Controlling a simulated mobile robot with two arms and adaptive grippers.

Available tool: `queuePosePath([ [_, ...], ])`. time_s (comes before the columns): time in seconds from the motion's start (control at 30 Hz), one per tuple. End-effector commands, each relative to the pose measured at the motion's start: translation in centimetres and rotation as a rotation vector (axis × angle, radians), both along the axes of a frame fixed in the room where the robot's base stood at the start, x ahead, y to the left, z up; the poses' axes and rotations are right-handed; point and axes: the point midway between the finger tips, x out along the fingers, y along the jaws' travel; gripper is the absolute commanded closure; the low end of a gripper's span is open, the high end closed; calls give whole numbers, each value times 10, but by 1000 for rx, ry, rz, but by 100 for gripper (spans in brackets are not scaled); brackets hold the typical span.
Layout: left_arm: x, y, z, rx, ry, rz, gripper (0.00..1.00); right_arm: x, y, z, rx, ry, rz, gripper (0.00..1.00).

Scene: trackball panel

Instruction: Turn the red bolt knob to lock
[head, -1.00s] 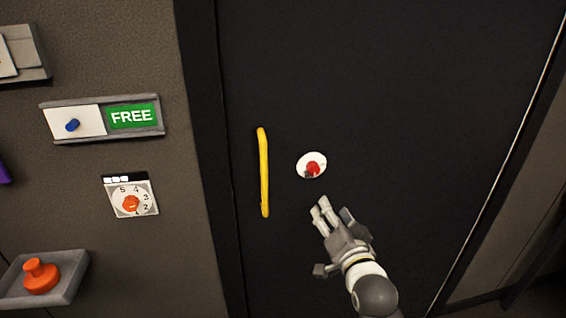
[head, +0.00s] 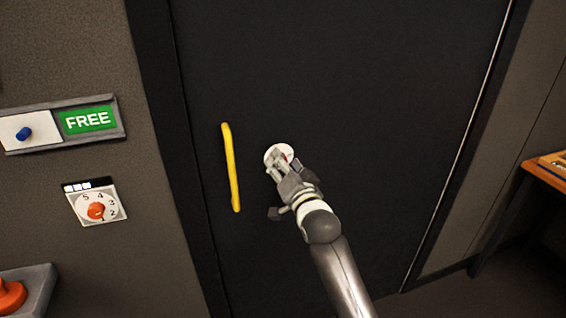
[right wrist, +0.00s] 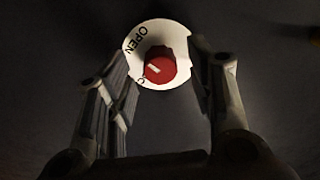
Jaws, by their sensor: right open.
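The red bolt knob (right wrist: 159,66) sits on a round white plate (right wrist: 172,32) on the dark door. In the right wrist view the word OPEN shows at the plate's upper left; other lettering at the lower left is partly hidden. A pale mark on the knob points to the lower left. My right gripper (right wrist: 160,85) is open, its fingers on either side of the knob; I cannot tell whether they touch it. In the head view my right gripper (head: 280,168) covers most of the knob, and the plate (head: 271,153) shows around it. My left gripper is not in view.
A yellow handle (head: 231,168) stands on the door left of the plate. On the left wall are a FREE slider sign (head: 88,121), a numbered dial (head: 97,207) and an orange button (head: 9,297). A wooden table (head: 548,172) stands at the right.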

Motion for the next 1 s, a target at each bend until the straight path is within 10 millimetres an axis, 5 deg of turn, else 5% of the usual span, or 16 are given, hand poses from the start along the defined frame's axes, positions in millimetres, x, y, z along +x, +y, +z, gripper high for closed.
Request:
queuePosePath([
  [0.5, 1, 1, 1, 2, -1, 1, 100, 11, 4, 0, 0, 0, 0, 51],
  [0.87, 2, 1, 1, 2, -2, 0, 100, 11, 4, 0, 0, 0, 0, 97],
  [1.0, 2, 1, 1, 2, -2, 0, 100, 11, 3, 0, -4, -1, 0, 97],
])
